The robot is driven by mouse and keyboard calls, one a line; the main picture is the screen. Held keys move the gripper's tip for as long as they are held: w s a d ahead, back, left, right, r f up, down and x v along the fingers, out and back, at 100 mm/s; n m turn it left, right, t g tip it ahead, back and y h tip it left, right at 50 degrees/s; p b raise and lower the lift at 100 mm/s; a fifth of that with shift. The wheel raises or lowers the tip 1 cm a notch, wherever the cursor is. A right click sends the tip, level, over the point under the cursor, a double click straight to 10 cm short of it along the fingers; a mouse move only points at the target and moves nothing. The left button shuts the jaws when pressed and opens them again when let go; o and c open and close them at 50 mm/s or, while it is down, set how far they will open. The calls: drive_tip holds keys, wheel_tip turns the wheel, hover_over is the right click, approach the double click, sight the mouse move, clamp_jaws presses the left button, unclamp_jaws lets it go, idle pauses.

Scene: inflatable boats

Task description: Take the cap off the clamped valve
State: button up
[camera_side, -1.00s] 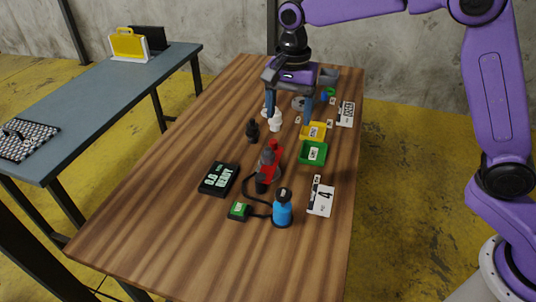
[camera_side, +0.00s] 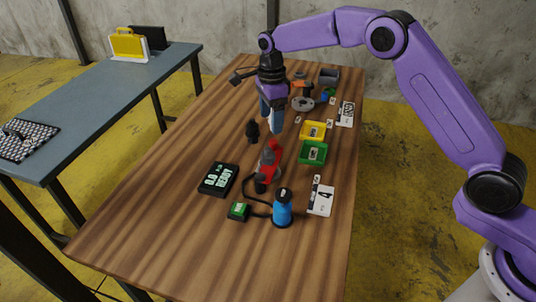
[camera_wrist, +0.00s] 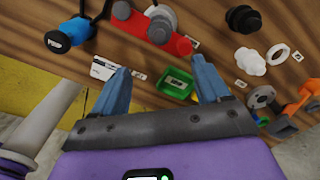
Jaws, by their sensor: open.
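A red clamp (camera_side: 268,158) stands near the middle of the table, with a dark part at its near end. In the wrist view the red clamp (camera_wrist: 180,44) is at the top, with a grey round valve (camera_wrist: 160,22) beside its bar; whether the valve has a cap I cannot tell.
A black part (camera_side: 252,131) stands left of my gripper. A yellow tray (camera_side: 323,131) and a green tray (camera_side: 325,153) sit at right. The front of the table is clear.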

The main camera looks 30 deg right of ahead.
sight(268, 148)
wheel_tip(268, 148, down, 7)
drive_tip(key=shift+r, duration=0.1)
drive_tip(key=shift+a+f, duration=0.2)
drive_tip(key=shift+f, duration=1.15)
drive_tip(key=shift+a+f, duration=0.15)
drive_tip(key=shift+f, duration=1.15)
drive_tip(key=c, duration=1)
